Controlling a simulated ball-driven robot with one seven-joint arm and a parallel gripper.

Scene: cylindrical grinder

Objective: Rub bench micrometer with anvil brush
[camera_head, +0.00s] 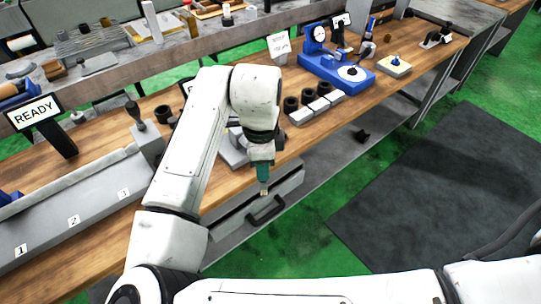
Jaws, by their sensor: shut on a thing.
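My gripper (263,153) is pointed down near the front edge of the wooden bench. It is shut on the anvil brush, a teal-handled brush (264,172) with a pale tip (264,191) hanging below. The brush shows in front of the grey drawer; its tip touches nothing that I can make out. A grey metal device (232,156) on the bench, mostly hidden behind my arm and gripper, may be the bench micrometer. I cannot tell whether the brush touches it.
A blue gauge stand (335,62) with a dial stands at the back right. A long grey tray (75,208) and a READY sign (36,112) are at the left. A drawer handle (266,211) juts out below.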

